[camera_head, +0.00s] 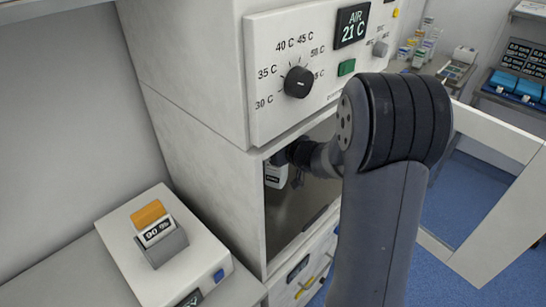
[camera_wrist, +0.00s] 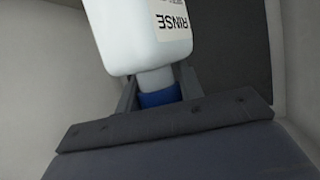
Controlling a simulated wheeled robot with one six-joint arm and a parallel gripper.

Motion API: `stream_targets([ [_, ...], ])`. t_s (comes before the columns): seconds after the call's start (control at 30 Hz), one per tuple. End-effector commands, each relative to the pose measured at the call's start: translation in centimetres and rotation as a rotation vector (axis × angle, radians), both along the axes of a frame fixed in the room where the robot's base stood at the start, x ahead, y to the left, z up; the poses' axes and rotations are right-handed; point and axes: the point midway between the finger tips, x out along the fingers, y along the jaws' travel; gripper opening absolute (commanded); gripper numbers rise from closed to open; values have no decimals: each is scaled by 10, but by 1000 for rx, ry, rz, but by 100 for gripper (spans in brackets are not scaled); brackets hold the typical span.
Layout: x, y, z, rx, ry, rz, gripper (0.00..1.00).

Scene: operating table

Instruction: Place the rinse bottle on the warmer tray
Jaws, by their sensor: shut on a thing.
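The rinse bottle (camera_wrist: 145,32) is white with a "RINSE" label and a blue part at its neck. It fills the upper middle of the wrist view, neck toward me. My gripper (camera_wrist: 160,88) is shut on the bottle, its fingers on both sides of the neck. In the head view, the bottle (camera_head: 275,177) shows inside the open warmer compartment, at its left side, partly behind my wrist. I cannot make out the warmer tray as a separate part, nor whether the bottle's base touches anything.
The warmer cabinet (camera_head: 190,70) has a dial panel above the opening. Its open door frame (camera_head: 505,215) stands to the right. My arm covers the right part of the opening. A white device (camera_head: 120,240) sits on the counter at lower left.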

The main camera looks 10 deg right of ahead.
Motion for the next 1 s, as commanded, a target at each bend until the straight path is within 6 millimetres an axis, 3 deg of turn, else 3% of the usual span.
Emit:
stream_targets([
  [0.33,0,0,-39,2,0,-1,0],
  [0.83,3,2,-46,0,-3,0,0],
  [0.87,3,2,-48,0,0,0,36],
  [1.0,3,2,-47,0,0,0,48],
])
